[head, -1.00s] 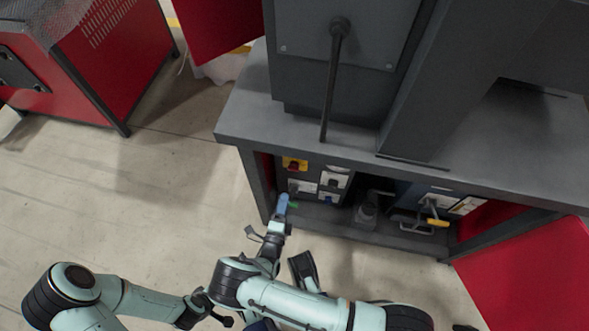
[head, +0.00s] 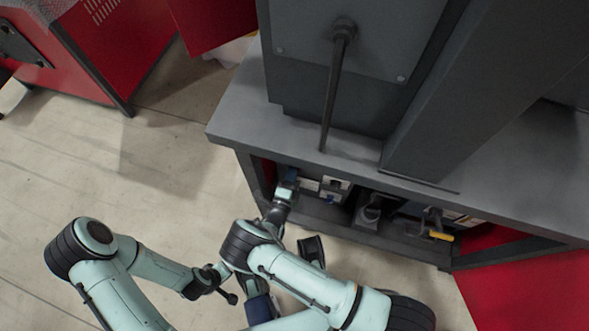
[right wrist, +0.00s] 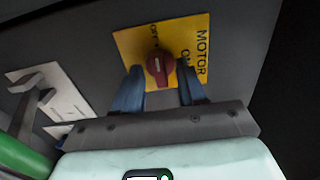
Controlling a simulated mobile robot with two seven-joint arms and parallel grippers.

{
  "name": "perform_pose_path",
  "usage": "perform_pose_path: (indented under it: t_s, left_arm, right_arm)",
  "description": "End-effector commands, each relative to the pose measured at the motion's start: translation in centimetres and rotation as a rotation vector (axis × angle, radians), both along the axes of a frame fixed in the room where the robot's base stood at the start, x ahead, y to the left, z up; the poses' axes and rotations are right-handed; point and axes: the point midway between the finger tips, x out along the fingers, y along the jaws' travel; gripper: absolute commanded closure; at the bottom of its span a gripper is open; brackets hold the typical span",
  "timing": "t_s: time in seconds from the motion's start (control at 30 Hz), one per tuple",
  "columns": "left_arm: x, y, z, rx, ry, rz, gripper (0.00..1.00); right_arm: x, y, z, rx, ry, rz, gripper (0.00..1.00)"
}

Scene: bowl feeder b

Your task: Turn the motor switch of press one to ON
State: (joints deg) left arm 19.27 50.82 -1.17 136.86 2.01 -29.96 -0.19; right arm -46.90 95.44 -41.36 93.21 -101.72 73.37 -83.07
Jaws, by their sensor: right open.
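The motor switch (right wrist: 158,69) is a red knob with a pale mark on a yellow plate (right wrist: 201,36) lettered MOTOR, OFF and ON. The mark points up in the right wrist view, toward the OFF lettering; ON is to its right. My right gripper (right wrist: 160,76) is open, with one blue finger on each side of the knob and visible gaps between. In the head view, my right gripper (head: 290,176) reaches into the press cabinet and hides the switch. My left gripper (head: 231,296) hangs over the floor, away from the press; its jaws are unclear.
The cabinet sits under the grey press table (head: 228,121), whose edge overhangs the right gripper. Another switch plate (right wrist: 47,88) with a grey lever is left of the knob. A red door (head: 530,300) stands open at right. A yellow-handled part (head: 441,236) is inside the cabinet.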

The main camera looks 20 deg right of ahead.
Motion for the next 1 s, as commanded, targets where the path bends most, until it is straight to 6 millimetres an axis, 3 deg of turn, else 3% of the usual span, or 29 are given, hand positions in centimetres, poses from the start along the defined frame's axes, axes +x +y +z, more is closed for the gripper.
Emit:
perform_pose_path:
  t_s: [0.17,0.27,0.3,0.33,0.67,1.0]
  left_arm:
    - [-0.04,0.01,0.00,0.000,0.001,0.000,1.00]
    - [-0.03,0.01,0.01,0.000,0.000,0.000,1.00]
    - [-0.02,0.00,0.01,0.000,0.000,0.000,1.00]
    - [-0.02,0.00,0.01,0.000,0.000,0.000,1.00]
    - [0.07,-0.01,0.08,0.001,-0.003,0.000,1.00]
    - [0.73,-0.11,0.65,0.001,-0.025,-0.002,1.00]
  right_arm:
    - [0.02,0.01,0.02,0.000,0.000,0.000,0.60]
    - [0.02,0.01,0.03,0.001,-0.001,0.000,0.86]
    - [0.02,0.01,0.03,0.001,-0.001,0.000,0.99]
    - [0.02,0.01,0.03,0.001,-0.001,0.000,1.00]
    - [0.02,0.01,0.05,0.019,-0.014,0.000,1.00]
    - [0.05,0.04,0.10,0.180,-0.124,0.001,1.00]
